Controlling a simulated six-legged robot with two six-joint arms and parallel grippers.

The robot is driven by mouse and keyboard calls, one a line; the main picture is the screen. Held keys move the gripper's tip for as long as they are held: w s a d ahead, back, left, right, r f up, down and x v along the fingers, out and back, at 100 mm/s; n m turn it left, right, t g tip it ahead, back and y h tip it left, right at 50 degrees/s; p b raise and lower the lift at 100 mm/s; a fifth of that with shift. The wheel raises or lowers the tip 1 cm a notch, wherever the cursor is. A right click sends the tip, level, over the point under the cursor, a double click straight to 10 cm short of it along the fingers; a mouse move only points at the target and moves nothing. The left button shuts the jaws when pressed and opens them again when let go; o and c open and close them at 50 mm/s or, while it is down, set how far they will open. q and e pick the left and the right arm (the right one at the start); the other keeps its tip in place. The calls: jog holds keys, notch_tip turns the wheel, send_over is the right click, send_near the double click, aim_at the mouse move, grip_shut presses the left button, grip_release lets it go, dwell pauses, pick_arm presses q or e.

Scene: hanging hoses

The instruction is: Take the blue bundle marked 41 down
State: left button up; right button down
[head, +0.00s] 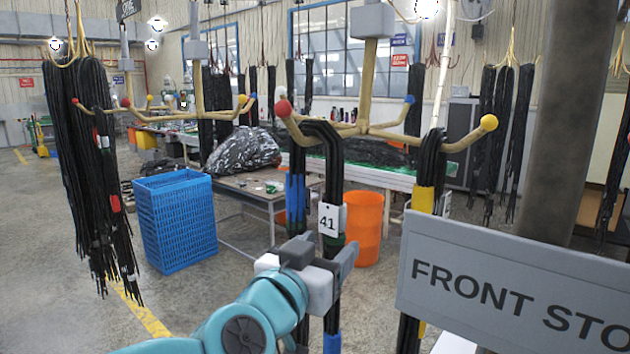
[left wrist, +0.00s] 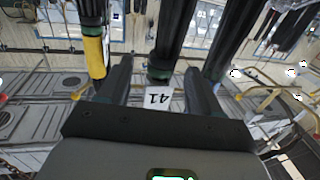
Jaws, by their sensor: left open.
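A black hose bundle (head: 331,180) loops over the red-tipped arm of a hanger (head: 365,80). A white tag marked 41 (head: 329,221) is on its front limb, and a blue band (head: 295,195) wraps the limb to the left. My left gripper (head: 338,262) is open at the front limb, just below the tag. In the left wrist view, a hose limb (left wrist: 172,40) with a green band stands between and beyond the open fingers (left wrist: 155,72), and the tag (left wrist: 159,98) appears upside down. Whether the fingers touch the hose I cannot tell. My right gripper is not in view.
A yellow-banded bundle (head: 425,195) hangs on the right arm of the same hanger. A grey FRONT sign (head: 500,285) is at the right front. A blue crate (head: 175,220), an orange bin (head: 362,225) and a table (head: 262,195) stand behind. More bundles (head: 90,160) hang at left.

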pick_arm(q)
jog(key=p+x, duration=0.1)
jog(key=x, duration=0.5)
jog(key=shift+r, duration=0.15)
jog(key=shift+s+a, duration=0.1)
jog(key=shift+a, duration=0.05)
jog(key=shift+s+r, duration=0.1)
jog(key=c, duration=0.3)
grip_shut()
jog(key=shift+r, duration=0.1)
